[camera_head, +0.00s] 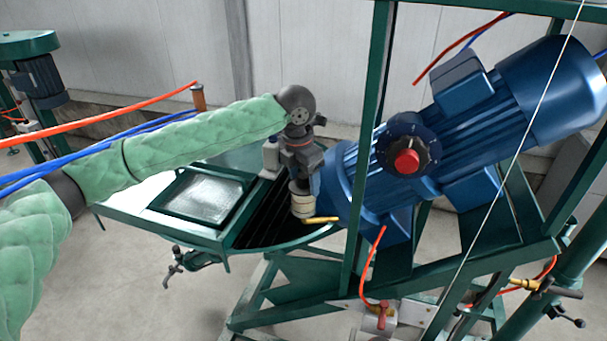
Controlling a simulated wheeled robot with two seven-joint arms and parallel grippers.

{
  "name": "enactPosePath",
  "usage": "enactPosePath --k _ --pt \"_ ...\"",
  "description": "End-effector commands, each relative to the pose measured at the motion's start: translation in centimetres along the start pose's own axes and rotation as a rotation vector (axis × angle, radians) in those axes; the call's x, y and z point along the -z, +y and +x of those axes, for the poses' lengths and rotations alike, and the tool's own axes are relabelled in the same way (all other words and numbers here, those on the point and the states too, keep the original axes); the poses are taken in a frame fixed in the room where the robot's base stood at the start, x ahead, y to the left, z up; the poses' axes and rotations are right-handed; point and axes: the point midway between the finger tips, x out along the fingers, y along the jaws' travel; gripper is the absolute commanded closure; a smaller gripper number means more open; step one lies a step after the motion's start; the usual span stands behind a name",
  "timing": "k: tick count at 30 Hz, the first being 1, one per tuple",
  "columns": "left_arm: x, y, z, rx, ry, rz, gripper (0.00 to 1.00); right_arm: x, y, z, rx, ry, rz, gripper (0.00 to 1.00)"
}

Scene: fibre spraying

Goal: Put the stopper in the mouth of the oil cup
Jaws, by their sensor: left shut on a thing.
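My left arm, in a green sleeve, comes in from the left. Its dark gripper (301,176) points down over the green machine frame and is shut on a small pale piece, which looks like the stopper (300,187) and is mostly hidden by the fingers. Directly below is a cream, round, short cylinder, which looks like the oil cup (303,208). The two look stacked with a thin darker line between them; I cannot tell whether the stopper is seated in the mouth or only close above it. My right gripper is not in view.
A blue motor (465,120) with a red knob (406,161) stands close right of the gripper. A green upright post (367,130) rises beside it. A brass lever (321,219) juts out beside the cup. A glass-topped panel (203,196) lies left.

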Motion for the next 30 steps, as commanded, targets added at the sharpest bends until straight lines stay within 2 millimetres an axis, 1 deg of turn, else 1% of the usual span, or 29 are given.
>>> enactPosePath --k 13,14,15,17,26,30 --pt "0.08 0.01 0.55 0.0 0.0 -0.001 0.57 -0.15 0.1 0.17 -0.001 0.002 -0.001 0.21" --pt "0.08 0.01 0.58 0.0 0.0 -0.001 0.33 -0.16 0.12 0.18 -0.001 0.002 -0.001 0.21" --pt "0.07 0.02 0.55 0.0 0.0 -0.001 0.26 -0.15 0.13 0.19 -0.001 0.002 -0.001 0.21" --pt "0.07 0.02 0.55 0.0 0.0 -0.001 0.14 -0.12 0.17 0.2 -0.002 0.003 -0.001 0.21" --pt "0.05 0.02 0.46 0.0 -0.001 -0.001 0.13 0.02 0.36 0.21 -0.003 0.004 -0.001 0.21" --pt "-0.01 0.03 -0.27 -0.001 -0.002 -0.001 0.13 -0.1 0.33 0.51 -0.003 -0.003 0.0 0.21"
